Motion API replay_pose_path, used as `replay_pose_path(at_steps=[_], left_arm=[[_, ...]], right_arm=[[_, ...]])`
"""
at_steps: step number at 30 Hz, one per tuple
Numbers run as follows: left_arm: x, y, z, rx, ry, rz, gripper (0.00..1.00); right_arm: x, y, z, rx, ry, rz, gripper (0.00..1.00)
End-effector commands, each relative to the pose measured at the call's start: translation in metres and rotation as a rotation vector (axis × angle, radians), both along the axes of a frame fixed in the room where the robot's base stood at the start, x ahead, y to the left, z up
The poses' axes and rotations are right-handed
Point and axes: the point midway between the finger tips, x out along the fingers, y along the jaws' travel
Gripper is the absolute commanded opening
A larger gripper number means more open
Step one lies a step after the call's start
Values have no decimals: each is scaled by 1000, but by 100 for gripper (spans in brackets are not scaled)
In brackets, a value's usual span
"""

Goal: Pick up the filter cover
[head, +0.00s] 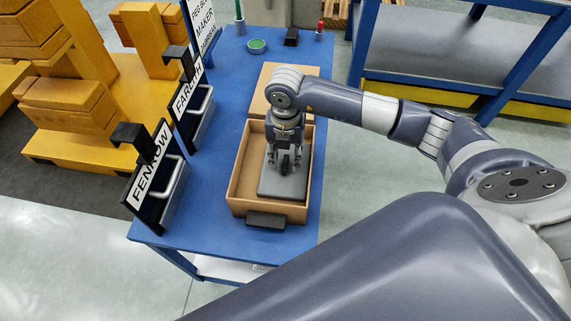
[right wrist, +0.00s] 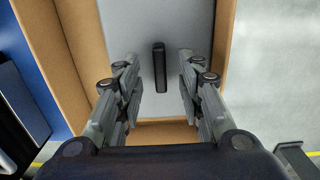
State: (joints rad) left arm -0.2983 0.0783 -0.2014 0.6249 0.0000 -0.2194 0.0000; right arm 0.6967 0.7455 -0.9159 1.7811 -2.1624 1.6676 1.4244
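The filter cover (head: 280,186) appears to be the flat grey plate with a dark upright handle, lying inside an open brown box (head: 235,194) on the blue table. In the right wrist view the plate (right wrist: 185,22) fills the middle, and its black bar handle (right wrist: 160,68) stands between my fingers. My right gripper (head: 284,162) points down over the plate. In the right wrist view the gripper (right wrist: 158,68) is open, with a gap on each side of the handle. Whether the fingertips reach handle height is hard to tell. My left gripper is not in view.
The box has a black tab (head: 266,219) at its front. Black holders with signs reading FENROW (head: 152,167) and FARGTH (head: 186,95) line the table's left edge. A green bowl (head: 256,45) sits farther back. The blue tabletop (head: 215,210) left of the box is clear.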

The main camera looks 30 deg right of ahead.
Motion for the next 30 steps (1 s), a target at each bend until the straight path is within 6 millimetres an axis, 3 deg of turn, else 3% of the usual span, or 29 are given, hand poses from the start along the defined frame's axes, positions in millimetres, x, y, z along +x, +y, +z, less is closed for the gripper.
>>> replay_pose_path(at_steps=[4,11,15,26,30], left_arm=[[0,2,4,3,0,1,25],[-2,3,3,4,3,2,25],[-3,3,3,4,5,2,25],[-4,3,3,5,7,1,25],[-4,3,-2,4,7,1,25]], right_arm=[[-1,0,-11,0,1,1,35],[0,0,-12,0,-1,2,33],[0,0,-12,-1,-1,1,1],[1,0,-11,0,-3,1,0],[2,0,-2,1,-7,0,0]])
